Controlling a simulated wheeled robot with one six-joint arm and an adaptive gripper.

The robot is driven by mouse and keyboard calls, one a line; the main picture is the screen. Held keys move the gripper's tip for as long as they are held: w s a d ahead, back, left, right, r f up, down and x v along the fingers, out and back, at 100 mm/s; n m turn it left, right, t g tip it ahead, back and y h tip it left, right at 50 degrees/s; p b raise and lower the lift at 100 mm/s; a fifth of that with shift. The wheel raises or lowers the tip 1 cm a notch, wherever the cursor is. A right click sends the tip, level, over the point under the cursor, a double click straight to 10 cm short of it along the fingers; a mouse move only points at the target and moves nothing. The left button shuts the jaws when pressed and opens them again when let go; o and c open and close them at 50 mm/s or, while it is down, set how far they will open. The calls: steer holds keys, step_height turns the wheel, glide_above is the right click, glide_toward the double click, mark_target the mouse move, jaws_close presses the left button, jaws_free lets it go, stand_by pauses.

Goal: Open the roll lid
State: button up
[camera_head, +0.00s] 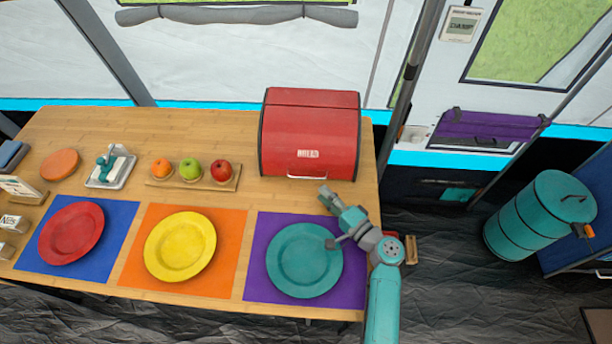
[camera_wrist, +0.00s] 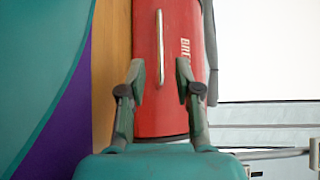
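A red bread box (camera_head: 310,135) stands at the right back of the wooden table. Its roll lid (camera_head: 308,154) is down, with a pale handle (camera_head: 306,177) along the lower front edge. My gripper (camera_head: 327,193) is just in front of the box, a little below and right of the handle in the head view. In the wrist view, the two fingers of my gripper (camera_wrist: 160,76) are apart with nothing held between them. The handle (camera_wrist: 160,48) shows ahead, lined up between the fingertips, against the red lid (camera_wrist: 145,110). I see no contact with it.
A teal plate (camera_head: 304,260) on a purple mat lies under and left of my arm. A fruit tray (camera_head: 194,178) stands left of the box. The table's right edge (camera_head: 374,180) is close to the box.

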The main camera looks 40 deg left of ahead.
mark_target(307, 178)
steer(key=x, duration=0.8)
steer(key=shift+w+a, duration=0.15)
steer(key=shift+a, duration=0.1)
jaws_close()
